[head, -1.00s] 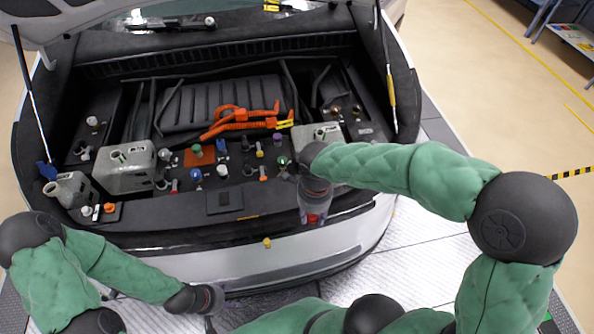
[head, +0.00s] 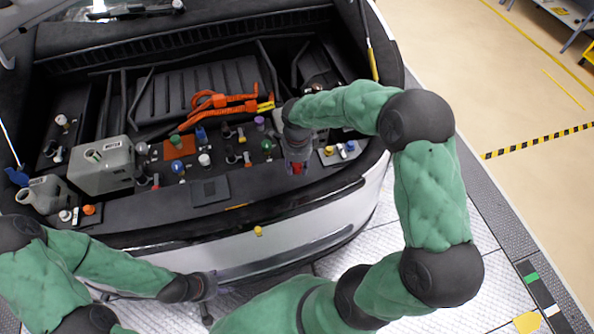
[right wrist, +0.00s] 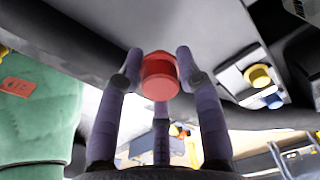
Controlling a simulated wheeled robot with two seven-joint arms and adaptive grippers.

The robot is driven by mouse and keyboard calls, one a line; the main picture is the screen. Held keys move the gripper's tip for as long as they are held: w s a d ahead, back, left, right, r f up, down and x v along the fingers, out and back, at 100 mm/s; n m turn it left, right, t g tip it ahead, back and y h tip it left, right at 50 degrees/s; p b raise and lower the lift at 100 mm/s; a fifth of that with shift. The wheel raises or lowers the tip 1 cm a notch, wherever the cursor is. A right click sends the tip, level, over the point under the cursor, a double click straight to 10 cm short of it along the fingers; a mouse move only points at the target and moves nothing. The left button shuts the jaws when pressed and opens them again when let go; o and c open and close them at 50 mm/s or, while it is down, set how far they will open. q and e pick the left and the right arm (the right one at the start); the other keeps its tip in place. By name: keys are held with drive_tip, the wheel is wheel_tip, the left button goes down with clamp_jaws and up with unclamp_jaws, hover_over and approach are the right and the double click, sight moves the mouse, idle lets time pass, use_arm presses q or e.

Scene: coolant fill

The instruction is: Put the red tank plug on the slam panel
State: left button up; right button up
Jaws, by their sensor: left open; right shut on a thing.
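The red tank plug (head: 297,169) is held in my right gripper (head: 296,161), at the front right of the engine bay. It also shows in the right wrist view (right wrist: 160,76), gripped between the purple-grey fingers. The black slam panel (head: 262,193) runs along the front of the bay, just behind the pale bumper. The plug appears over or near the panel's right part; I cannot tell if it touches. My left gripper (head: 207,288) is open and empty, low in front of the bumper.
A light plate with yellow and blue caps (head: 340,152) lies right of my right gripper. Several coloured caps, a grey tank (head: 102,165) and orange cables (head: 225,103) fill the bay. A yellow cap (head: 258,231) is on the bumper's front. A dark square (head: 210,190) lies on the panel.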

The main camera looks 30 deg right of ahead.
sight(297, 176)
drive_tip(key=shift+w+d+f, duration=0.25)
drive_tip(key=shift+w+f, duration=0.25)
drive_tip(key=shift+f, duration=0.2)
drive_tip(key=shift+f+b, duration=0.45)
drive_tip(key=shift+f, duration=1.1)
drive_tip(key=shift+f, duration=0.2)
drive_tip(key=o, duration=0.9)
drive_tip(key=shift+r, duration=0.2)
drive_tip(key=shift+w+r, duration=0.1)
drive_tip(key=shift+r, duration=0.25)
wheel_tip(297, 176, up, 11)
drive_tip(key=shift+r+p, duration=0.2)
drive_tip(key=shift+p, duration=0.95)
